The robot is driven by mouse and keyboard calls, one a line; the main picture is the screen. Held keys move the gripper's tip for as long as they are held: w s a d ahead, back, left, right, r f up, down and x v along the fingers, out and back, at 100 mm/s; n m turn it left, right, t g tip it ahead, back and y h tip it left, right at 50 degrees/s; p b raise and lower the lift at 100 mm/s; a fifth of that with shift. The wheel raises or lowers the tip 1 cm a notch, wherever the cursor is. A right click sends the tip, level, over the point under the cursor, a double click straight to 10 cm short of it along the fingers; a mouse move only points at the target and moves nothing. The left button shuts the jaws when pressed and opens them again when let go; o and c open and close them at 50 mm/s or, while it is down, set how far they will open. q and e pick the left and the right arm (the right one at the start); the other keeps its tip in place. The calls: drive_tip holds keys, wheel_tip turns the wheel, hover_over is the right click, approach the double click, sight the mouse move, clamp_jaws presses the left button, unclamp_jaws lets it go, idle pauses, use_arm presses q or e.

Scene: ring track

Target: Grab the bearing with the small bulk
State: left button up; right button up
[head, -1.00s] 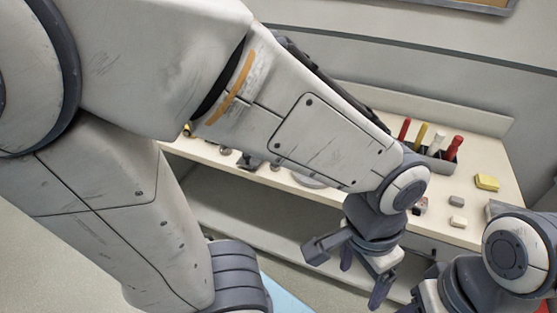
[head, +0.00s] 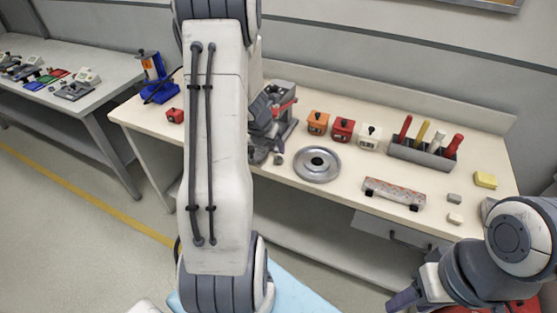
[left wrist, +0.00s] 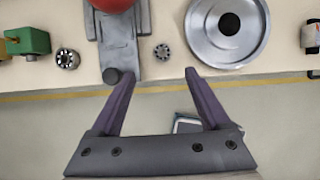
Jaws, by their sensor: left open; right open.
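Two bearings lie on the bench near its front edge in the left wrist view. The larger bearing (left wrist: 67,58) is left of the grey vise (left wrist: 122,45). The smaller bearing (left wrist: 162,52) lies between the vise and a big metal disc (left wrist: 227,28). The smaller bearing also shows in the head view (head: 278,158); the larger one is hidden there behind my left arm. My left gripper (left wrist: 155,75) is open and empty, its fingertips just short of the smaller bearing in the picture. My right gripper (head: 408,298) is open at the lower right, partly cut off, away from the bearings.
The disc (head: 317,178) lies right of the smaller bearing. Orange, red and white boxes (head: 343,130), a tool holder (head: 420,155) and a patterned bar (head: 394,193) stand further right. A green-and-orange object (left wrist: 30,42) is at the left. Another table (head: 105,95) stands far left.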

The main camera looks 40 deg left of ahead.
sight(278, 159)
use_arm(q)
drive_tip(key=b+x, duration=0.1)
drive_tip(key=x, duration=0.2)
drive_tip(key=b+x, duration=0.1)
drive_tip(key=x, duration=0.2)
drive_tip(key=b+x, duration=0.2)
drive_tip(key=x, duration=0.1)
drive_tip(key=shift+d, duration=0.25)
drive_tip(key=shift+w+a+f, duration=0.1)
drive_tip(key=shift+w+f, duration=0.15)
drive_tip(key=shift+f, duration=0.15)
drive_tip(key=shift+r, duration=0.1)
clamp_jaws()
